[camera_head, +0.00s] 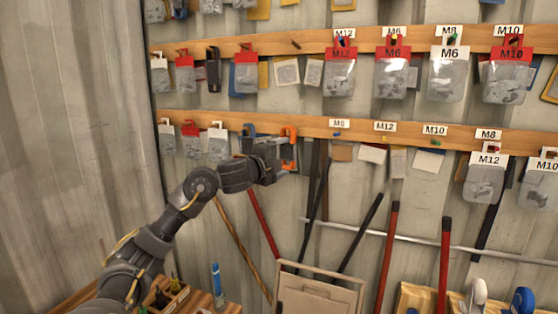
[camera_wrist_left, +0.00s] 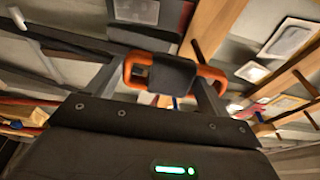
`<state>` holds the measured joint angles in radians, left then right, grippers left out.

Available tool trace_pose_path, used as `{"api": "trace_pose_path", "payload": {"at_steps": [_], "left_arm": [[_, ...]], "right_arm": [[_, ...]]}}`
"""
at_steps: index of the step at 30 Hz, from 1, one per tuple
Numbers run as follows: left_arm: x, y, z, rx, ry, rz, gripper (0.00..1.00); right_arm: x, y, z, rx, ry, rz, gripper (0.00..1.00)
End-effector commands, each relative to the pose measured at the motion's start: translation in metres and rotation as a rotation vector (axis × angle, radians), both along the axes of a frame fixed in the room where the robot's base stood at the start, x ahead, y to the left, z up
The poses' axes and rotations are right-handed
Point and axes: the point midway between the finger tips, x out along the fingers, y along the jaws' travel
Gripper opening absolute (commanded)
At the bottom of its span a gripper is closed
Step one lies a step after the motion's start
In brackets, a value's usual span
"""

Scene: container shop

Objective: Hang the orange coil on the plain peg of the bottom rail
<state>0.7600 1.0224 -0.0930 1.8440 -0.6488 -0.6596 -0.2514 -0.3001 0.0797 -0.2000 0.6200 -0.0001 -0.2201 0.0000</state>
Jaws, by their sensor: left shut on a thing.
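The orange coil (camera_head: 289,140) is an orange loop with a dark band at its middle. My left gripper (camera_head: 279,152) is shut on it, in front of the left part of the bottom rail (camera_head: 370,135). The coil hides part of the rail, and I cannot make out the plain peg in the head view. A dark peg (camera_wrist_left: 196,48) shows beyond the coil in the wrist view; I cannot tell which peg it is. My right gripper is not in view.
White and red-topped packets (camera_head: 190,140) hang further left. Colour-tipped pegs and labels line the rail to the right, with an M12 packet (camera_head: 486,178). Long-handled tools (camera_head: 387,250) lean below.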

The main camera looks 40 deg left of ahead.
Motion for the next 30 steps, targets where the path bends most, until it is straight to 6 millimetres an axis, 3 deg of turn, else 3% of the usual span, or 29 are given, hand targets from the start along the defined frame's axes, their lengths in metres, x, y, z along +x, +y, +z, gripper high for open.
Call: {"api": "trace_pose_path", "payload": {"at_steps": [30], "left_arm": [[0.054, 0.019, -0.007, 0.000, 0.000, 0.000, 0.51]], "right_arm": [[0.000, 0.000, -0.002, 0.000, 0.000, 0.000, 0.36]]}}
